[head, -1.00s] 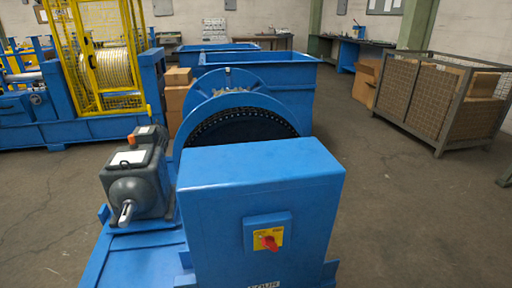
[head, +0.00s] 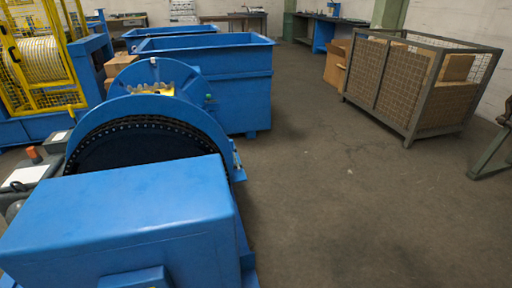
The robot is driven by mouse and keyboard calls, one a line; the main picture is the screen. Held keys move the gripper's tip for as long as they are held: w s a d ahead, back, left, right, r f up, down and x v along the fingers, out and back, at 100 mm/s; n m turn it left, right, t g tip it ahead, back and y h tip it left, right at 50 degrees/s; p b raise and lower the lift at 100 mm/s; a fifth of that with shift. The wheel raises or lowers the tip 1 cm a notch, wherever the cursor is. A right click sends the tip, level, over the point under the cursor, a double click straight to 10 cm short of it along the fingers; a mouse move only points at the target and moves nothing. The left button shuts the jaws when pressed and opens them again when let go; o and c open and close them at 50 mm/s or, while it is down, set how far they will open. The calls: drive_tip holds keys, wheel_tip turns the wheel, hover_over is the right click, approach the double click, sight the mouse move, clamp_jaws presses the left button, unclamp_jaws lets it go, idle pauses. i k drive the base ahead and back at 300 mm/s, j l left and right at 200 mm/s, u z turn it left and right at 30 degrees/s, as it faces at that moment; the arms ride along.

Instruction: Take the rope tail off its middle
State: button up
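No rope tail can be made out in the head view. A blue chain drive machine stands close at the left. Its round blue guard (head: 190,108) curves over a dark disc (head: 135,148) with a ring of chain along its edge. My gripper is not in view.
Blue bins (head: 205,50) stand behind the machine. A mesh cage with cardboard boxes (head: 405,85) stands at the right. A yellow caged spool (head: 38,60) is at the far left. A grey leg (head: 490,150) shows at the right edge. The floor (head: 340,200) between is clear.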

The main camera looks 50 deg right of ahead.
sight(237, 163)
drive_tip(key=i+l, duration=0.1)
drive_tip(key=l, duration=0.45)
drive_tip(key=i+l, duration=0.1)
drive_tip(key=l, duration=0.45)
drive_tip(key=i+l, duration=0.1)
drive_tip(key=l, duration=0.45)
drive_tip(key=i+l, duration=0.1)
drive_tip(key=l, duration=0.45)
drive_tip(key=i+l+z, duration=0.1)
drive_tip(key=i+l, duration=0.75)
drive_tip(key=i, duration=0.15)
